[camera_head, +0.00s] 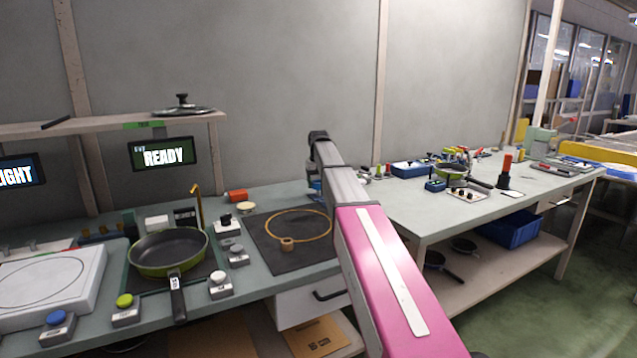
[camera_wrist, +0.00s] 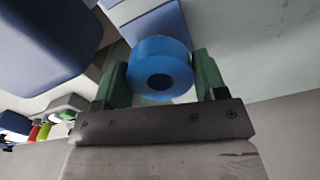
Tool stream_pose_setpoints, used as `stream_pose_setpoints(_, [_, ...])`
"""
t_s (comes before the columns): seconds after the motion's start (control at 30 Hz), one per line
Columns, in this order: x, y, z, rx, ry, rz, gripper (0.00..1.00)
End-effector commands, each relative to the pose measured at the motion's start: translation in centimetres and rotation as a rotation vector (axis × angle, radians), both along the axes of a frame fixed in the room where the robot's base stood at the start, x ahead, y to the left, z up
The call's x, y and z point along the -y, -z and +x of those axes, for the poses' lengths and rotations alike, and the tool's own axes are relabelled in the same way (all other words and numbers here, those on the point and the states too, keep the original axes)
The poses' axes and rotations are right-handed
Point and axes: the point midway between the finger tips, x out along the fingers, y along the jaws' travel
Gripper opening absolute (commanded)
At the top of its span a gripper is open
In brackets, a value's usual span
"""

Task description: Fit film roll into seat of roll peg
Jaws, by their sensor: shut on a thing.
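The film roll, a blue ring with a dark round hole (camera_wrist: 160,47), shows in the wrist view between the two green fingers of my gripper (camera_wrist: 161,78). My gripper is shut on it, one finger on each side. In the head view my arm hides most of the gripper. Only a small blue patch shows beside the arm at the back of the bench, and I cannot tell whether it is the roll. I cannot make out the roll peg or its seat with certainty in either view.
A green pan (camera_head: 147,268) rests on the left bench, near several buttons. A shelf (camera_head: 80,128) hangs above. A second table (camera_head: 425,212) with several tools stands right. Blue-grey blocks (camera_wrist: 50,40) are close in the wrist view.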

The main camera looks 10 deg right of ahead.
Motion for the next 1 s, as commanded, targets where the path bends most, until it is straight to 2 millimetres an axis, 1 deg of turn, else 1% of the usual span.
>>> stream_pose_setpoints(0.47, [0.0, 1.3, -0.1, -0.003, 0.000, 0.000, 0.46])
stream_pose_setpoints(1.0, [0.0, 2.8, -0.7, -0.007, 0.000, 0.000, 0.46])
